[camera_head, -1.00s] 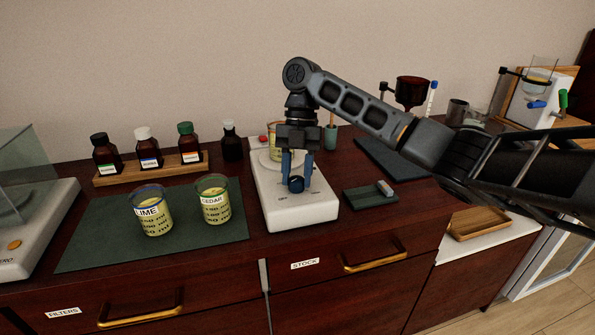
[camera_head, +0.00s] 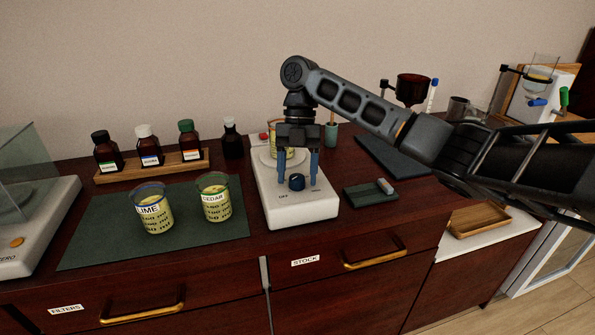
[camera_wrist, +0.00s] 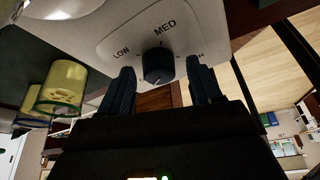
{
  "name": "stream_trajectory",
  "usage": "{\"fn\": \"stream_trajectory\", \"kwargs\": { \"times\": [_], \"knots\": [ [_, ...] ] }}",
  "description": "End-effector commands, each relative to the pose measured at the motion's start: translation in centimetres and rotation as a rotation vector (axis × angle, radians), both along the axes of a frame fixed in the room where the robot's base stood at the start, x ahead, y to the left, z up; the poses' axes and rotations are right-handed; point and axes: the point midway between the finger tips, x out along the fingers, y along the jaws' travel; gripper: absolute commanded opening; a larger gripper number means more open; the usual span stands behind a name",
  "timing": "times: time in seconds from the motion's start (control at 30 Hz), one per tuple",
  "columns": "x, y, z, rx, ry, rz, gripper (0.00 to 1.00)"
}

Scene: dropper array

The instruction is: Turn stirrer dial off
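The stirrer (camera_head: 312,212) is a white box with a round plate and a beaker at its back. My gripper (camera_head: 298,184) points down over the stirrer, open, with one blue finger on each side of the dial and gaps between. The wrist view shows the dial (camera_wrist: 157,65) between the spread fingers (camera_wrist: 162,88), with LOW and MED labels around it and a third label partly hidden by a finger. I cannot tell surely which mark the dial points at.
Two labelled beakers, LIME (camera_head: 153,212) and CEDAR (camera_head: 214,199), stand on a green mat (camera_head: 100,235) to the left. Bottles stand on a wooden rack (camera_head: 135,173) behind. A small dark green tray (camera_head: 362,197) lies right of the stirrer.

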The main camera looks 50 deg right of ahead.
Motion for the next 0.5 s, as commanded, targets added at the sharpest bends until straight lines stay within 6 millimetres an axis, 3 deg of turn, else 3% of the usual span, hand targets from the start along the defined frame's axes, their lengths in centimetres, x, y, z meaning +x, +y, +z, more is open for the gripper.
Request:
{"fn": "stream_trajectory", "kwargs": {
  "times": [0.27,0.5],
  "knots": [
    [0.1,-0.2,0.5,-0.002,-0.002,0.0,0.63],
    [0.9,-1.3,3.6,-0.006,-0.002,-0.001,0.63]
  ]
}}
